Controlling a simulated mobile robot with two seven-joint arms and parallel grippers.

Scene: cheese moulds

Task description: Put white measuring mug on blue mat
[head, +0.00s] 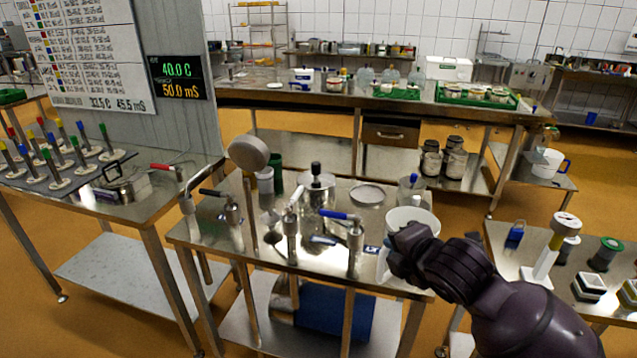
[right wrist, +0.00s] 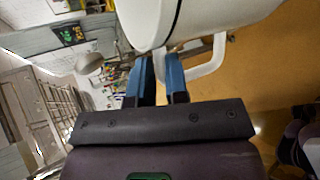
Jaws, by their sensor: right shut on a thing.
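The white measuring mug (head: 411,217) is at the right end of the middle steel table (head: 225,257), partly hidden by my right gripper (head: 392,256). In the right wrist view the mug (right wrist: 215,18) fills the top, with its loop handle to the right. My right gripper (right wrist: 160,62) is shut on the mug, its two blue fingers close together at the mug's lower edge. I cannot tell whether the mug touches the table. A small blue patch (head: 372,249) shows on the table beside the mug; I cannot tell whether it is the blue mat. My left gripper is out of view.
Taps with red, black and blue levers (head: 355,230), a steel pot (head: 317,190) and a round lid (head: 367,194) crowd the middle table. The right table (head: 495,240) holds a blue item (head: 515,235) and several stamps.

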